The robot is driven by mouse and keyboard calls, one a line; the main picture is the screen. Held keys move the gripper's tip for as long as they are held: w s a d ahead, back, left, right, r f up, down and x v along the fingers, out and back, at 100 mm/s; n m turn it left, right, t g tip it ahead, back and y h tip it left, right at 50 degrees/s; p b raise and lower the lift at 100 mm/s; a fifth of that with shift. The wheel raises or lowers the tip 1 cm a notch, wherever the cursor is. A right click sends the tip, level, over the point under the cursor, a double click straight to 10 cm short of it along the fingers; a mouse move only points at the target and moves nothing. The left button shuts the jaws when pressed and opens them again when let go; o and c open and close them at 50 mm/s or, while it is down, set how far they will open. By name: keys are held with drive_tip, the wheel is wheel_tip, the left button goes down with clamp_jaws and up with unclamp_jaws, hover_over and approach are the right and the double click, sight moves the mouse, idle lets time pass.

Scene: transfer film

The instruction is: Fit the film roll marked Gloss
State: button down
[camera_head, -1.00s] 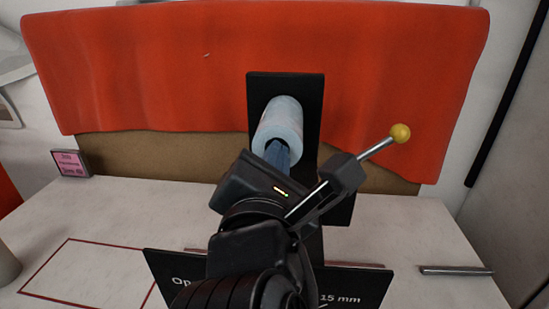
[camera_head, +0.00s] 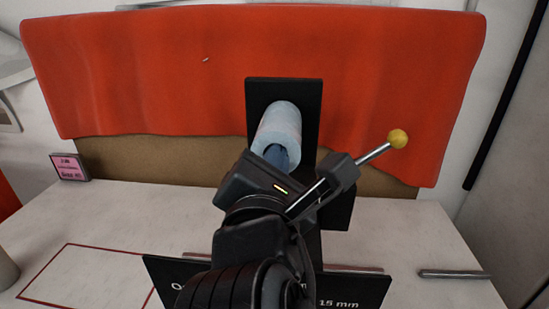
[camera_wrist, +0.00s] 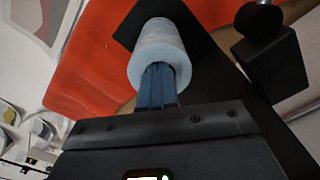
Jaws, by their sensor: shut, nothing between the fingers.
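A pale blue-white film roll (camera_head: 279,130) sits in front of a black upright plate (camera_head: 312,100), its near end facing me. Any marking on it cannot be read. My gripper (camera_head: 277,155) is shut and empty, its blue fingers pointing at the near end of the roll. In the wrist view the roll (camera_wrist: 160,48) stands right beyond the fingertips (camera_wrist: 158,70); I cannot tell whether they touch it. A lever with a yellow knob (camera_head: 398,139) sticks up to the right of my gripper. My arm hides the lower part of the stand.
An orange-red sheet (camera_head: 150,80) hangs behind the plate. A black sign (camera_head: 350,288) reading "15 mm" stands in front, partly hidden. A small pink display (camera_head: 70,167) is at left, a red outlined area (camera_head: 75,275) on the table, and a metal bar (camera_head: 455,274) at right.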

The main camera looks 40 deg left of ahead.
drive_tip(key=shift+s, duration=0.15)
drive_tip(key=v, duration=1)
drive_tip(key=shift+f, duration=0.1)
drive_tip(key=shift+s+d, duration=0.1)
drive_tip(key=shift+s, duration=0.1)
drive_tip(key=shift+w+d, duration=0.1)
